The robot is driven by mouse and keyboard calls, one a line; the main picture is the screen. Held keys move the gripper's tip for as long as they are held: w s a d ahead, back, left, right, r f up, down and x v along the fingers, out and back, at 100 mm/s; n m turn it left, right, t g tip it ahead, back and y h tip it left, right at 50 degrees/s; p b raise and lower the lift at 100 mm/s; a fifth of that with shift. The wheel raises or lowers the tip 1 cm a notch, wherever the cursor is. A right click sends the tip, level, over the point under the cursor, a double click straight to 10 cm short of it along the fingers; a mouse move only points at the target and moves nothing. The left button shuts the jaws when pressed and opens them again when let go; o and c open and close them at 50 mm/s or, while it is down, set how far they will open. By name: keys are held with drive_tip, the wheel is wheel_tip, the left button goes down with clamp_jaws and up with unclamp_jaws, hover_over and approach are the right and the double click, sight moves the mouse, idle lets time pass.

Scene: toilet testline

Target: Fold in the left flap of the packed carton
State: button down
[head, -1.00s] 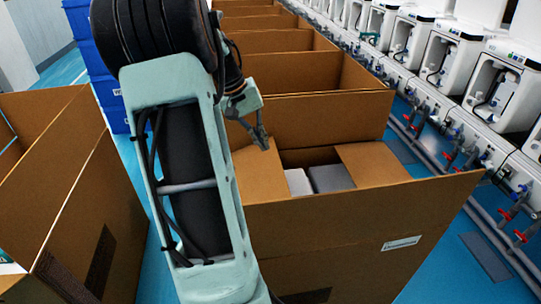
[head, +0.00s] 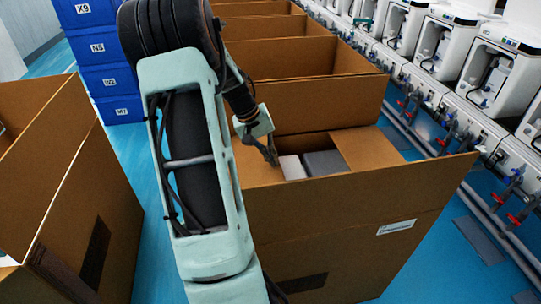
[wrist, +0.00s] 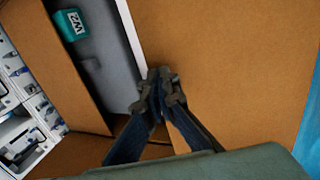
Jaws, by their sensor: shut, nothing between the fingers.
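The packed carton (head: 350,235) stands open in the middle of the head view, holding a white box (head: 292,167) and a grey box (head: 325,163). Its left flap (head: 249,165) leans inward over the left side of the opening; its exact tilt is hard to tell. The right flap (head: 364,149) lies folded inward. The near and far flaps stand up. My gripper (head: 272,158) is shut and empty at the left flap's inner edge, beside the white box. In the wrist view, the shut fingertips (wrist: 158,88) overlap the edge of a broad brown panel (wrist: 235,65); contact cannot be told.
More open cartons (head: 300,57) line up behind. Another open carton (head: 70,215) stands at left, with blue floor between. Blue crates (head: 104,62) are stacked at the back left. A row of white test stations with pipes (head: 478,75) runs along the right.

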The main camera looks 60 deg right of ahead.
drive_tip(key=shift+s+d+f, duration=0.15)
drive_tip(key=shift+s+f, duration=0.05)
drive_tip(key=shift+f, duration=0.15)
drive_tip(key=f, duration=0.2)
drive_tip(key=s+d+f+t+y+b, duration=0.1)
drive_tip(key=f, duration=0.2)
drive_tip(key=f+t+b, duration=0.1)
drive_tip(key=f, duration=0.1)
drive_tip(key=shift+s+d+f+y, duration=0.2)
drive_tip(key=shift+s+y, duration=0.15)
drive_tip(key=shift+y, duration=0.05)
drive_tip(key=shift+r, duration=0.1)
wheel_tip(320, 180, up, 14)
drive_tip(key=p, duration=0.3)
